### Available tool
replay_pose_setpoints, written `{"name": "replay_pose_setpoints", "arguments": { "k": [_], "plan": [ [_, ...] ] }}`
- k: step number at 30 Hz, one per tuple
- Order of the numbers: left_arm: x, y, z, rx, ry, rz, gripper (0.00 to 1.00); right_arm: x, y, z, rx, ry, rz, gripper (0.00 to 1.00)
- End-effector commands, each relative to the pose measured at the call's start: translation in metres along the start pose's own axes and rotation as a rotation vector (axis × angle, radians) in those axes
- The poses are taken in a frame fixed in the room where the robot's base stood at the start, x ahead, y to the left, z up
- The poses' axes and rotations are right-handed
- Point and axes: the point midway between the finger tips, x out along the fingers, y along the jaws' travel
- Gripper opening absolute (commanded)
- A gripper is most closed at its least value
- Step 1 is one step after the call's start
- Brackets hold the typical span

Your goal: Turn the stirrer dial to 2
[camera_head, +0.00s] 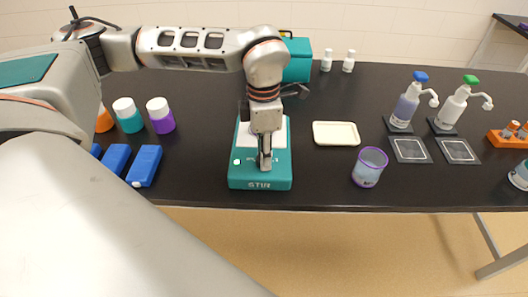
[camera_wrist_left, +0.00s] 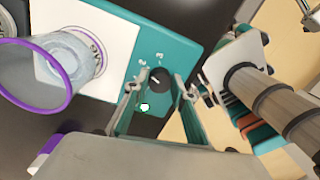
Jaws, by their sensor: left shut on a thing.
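The teal stirrer (camera_head: 261,184) stands at the front middle of the table, with a white top plate and "STIR" on its front. Its black dial (camera_wrist_left: 159,84) shows in the left wrist view, with a light pointer mark and small printed digits beside it. I cannot read surely which digit it points at. My left gripper (camera_head: 264,165) points down over the stirrer's front. In the left wrist view its fingers (camera_wrist_left: 158,92) are on both sides of the dial, shut on it. In the head view the gripper hides the dial. My right gripper is not in view.
In the left wrist view a purple-rimmed clear beaker (camera_wrist_left: 75,60) stands over the white plate; my arm hides that area in the head view. Another purple-rimmed beaker (camera_head: 369,168) and a cream tray (camera_head: 336,133) are to the right. Capped jars (camera_head: 160,116) and blue blocks (camera_head: 144,166) stand left.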

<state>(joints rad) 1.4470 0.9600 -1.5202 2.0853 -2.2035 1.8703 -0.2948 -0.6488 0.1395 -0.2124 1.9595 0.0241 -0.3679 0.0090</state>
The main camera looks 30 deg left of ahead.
Motion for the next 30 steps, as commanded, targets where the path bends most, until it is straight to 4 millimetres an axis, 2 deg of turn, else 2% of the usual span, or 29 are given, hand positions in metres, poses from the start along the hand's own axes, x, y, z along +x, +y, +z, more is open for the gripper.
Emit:
{"name": "replay_pose_setpoints", "arguments": {
  "k": [11,12,13,14,25,30],
  "plan": [
    [0.0,0.0,0.0,0.003,0.0,0.001,0.04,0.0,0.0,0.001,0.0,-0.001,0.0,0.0],
    [0.0,0.0,0.0,0.003,0.0,0.001,0.33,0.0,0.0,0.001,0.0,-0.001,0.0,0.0],
    [0.0,0.0,0.0,0.003,0.0,0.001,0.41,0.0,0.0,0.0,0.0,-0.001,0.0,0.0],
    [0.0,0.0,0.0,0.003,0.0,0.001,0.42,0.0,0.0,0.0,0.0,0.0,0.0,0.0],
    [-0.003,0.0,0.0,0.002,-0.001,0.001,0.42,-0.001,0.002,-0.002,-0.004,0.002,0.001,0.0],
    [-0.023,0.001,0.001,0.002,-0.004,0.003,0.42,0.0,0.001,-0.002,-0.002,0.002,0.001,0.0]
  ]
}}
